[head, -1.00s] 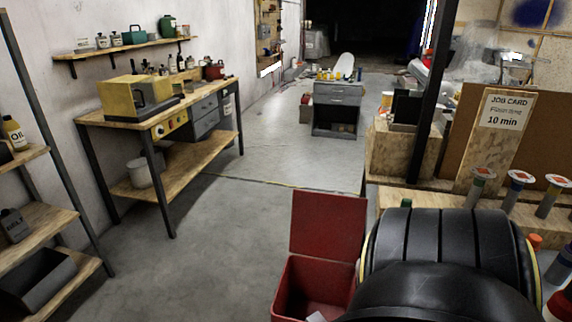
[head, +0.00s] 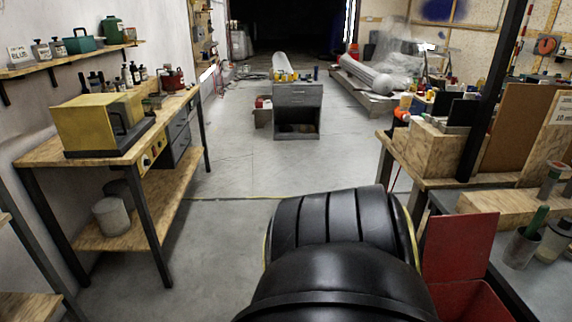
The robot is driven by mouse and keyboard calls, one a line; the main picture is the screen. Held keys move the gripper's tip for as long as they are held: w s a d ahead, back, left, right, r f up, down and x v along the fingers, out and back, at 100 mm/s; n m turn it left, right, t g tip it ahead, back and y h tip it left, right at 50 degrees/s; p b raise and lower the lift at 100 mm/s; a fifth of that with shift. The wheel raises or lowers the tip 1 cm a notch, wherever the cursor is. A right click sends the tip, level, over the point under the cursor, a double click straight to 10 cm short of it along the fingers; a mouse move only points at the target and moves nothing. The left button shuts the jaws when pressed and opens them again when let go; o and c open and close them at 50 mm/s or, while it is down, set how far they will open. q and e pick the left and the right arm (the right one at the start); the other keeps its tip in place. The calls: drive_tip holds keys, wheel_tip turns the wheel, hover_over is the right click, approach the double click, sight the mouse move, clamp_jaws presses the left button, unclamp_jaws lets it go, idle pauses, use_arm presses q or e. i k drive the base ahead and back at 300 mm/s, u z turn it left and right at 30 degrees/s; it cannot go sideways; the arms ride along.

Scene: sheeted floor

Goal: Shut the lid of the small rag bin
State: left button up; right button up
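The small rag bin (head: 462,300) is a red box low at the right of the head view, cut off by the bottom edge. Its flat red lid (head: 458,246) stands up, open, at the back of the box. Part of the bin's left side is hidden behind a large black ribbed shape in the foreground, which looks like part of my own arm. Neither of my grippers shows in this view.
A wooden bench with drawers (head: 120,140) stands along the left wall, bearing a yellow box (head: 100,120). A grey cabinet (head: 297,98) stands farther back. A workbench (head: 440,183) with cups and boards is close to the bin on the right. The middle floor is clear.

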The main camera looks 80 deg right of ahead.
sight(459, 247)
drive_tip(key=i, duration=0.15)
drive_tip(key=z, duration=2.8)
drive_tip(key=i, duration=2.7)
drive_tip(key=z, duration=2.2)
drive_tip(key=i, duration=0.45)
drive_tip(key=z, duration=0.35)
